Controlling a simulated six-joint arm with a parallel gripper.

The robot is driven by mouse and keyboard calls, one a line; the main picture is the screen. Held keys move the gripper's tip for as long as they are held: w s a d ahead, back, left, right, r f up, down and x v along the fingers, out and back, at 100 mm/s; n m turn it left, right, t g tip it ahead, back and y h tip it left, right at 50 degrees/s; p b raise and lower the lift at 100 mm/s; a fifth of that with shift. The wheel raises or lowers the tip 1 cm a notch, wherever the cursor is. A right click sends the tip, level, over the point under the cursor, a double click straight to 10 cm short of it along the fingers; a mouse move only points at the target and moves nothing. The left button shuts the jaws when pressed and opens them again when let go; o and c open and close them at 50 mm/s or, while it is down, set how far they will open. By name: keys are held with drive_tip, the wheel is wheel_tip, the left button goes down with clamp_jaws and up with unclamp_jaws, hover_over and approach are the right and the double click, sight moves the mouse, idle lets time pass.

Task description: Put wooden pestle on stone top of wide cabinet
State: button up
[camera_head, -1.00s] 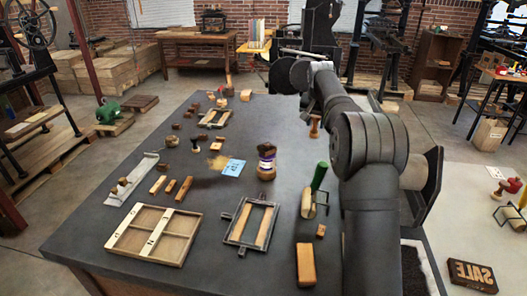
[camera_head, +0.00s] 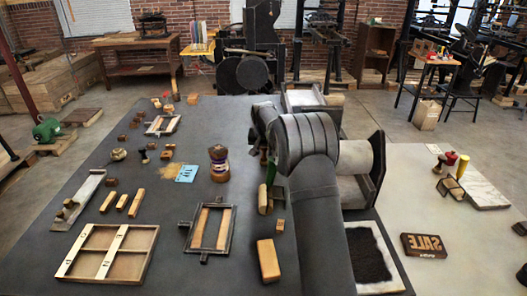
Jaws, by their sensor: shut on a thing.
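My gripper (camera_head: 262,146) is mostly hidden behind my forearm, over the right part of the dark table. It is shut on a small brown wooden piece (camera_head: 264,158), likely the wooden pestle, of which only a little shows. The piece hangs near the green-handled roller, and its height above the table cannot be told. The wide cabinet's stone top appears to be the pale flat surface (camera_head: 405,192) to the right of my arm. Its body is not visible.
On the pale top lie a SALE block (camera_head: 423,245), a white slab (camera_head: 476,183) and small red- and yellow-handled tools; its middle is bare. A black-filled tray (camera_head: 368,255) lies beside my arm. The dark table holds a divided wooden tray (camera_head: 108,253), a metal frame (camera_head: 209,232) and a jar (camera_head: 219,164).

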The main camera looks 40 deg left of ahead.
drive_tip(key=shift+f, duration=0.2)
drive_tip(key=o, duration=1)
drive_tip(key=shift+o, duration=0.2)
drive_tip(key=v, duration=1.2)
drive_tip(key=shift+a, duration=0.1)
drive_tip(key=x, duration=1.1)
drive_tip(key=shift+f, duration=0.2)
drive_tip(key=shift+w+a+r, duration=0.1)
drive_tip(key=shift+w+r, duration=0.05)
drive_tip(key=shift+w, duration=0.05)
drive_tip(key=shift+s+r, duration=0.1)
drive_tip(key=shift+r, duration=1.9)
